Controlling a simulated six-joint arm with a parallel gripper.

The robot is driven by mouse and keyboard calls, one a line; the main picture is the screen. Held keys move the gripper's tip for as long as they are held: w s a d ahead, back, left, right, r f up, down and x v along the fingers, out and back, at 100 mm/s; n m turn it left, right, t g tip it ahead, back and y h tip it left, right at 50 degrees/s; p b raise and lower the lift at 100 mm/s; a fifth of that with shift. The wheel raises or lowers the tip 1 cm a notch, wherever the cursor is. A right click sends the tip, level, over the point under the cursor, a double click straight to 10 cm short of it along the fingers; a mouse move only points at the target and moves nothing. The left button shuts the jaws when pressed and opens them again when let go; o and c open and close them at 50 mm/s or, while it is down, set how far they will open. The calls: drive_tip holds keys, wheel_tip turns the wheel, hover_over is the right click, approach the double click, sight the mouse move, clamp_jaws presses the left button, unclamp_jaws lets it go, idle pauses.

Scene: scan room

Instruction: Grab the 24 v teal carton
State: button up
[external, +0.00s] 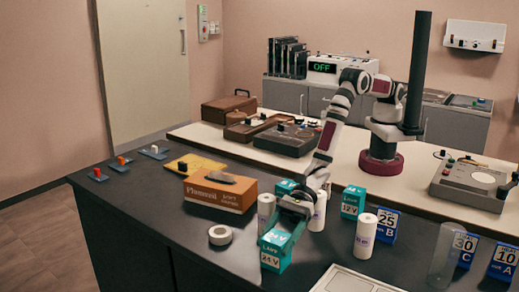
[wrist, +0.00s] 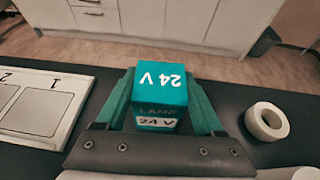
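The teal 24 V carton (external: 275,252) is on the front part of the dark counter, with "24 V" on a white label. In the wrist view the carton (wrist: 160,88) sits between my gripper's two fingers, its top and labelled side showing. My gripper (external: 291,212) reaches down over the carton from behind. In the wrist view my gripper (wrist: 161,100) has a finger close along each side of the carton; I cannot tell whether they press on it. The carton's underside is hidden, so I cannot tell if it is lifted.
A teal 12 V carton (external: 353,202) and white rolls (external: 365,236) stand right of my gripper; another white roll (external: 266,212) stands close behind. An orange-brown box (external: 215,194) and tape ring (external: 220,235) are left. A numbered white tray (wrist: 42,103) lies beside the carton.

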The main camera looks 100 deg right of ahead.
drive_tip(key=c, duration=0.5)
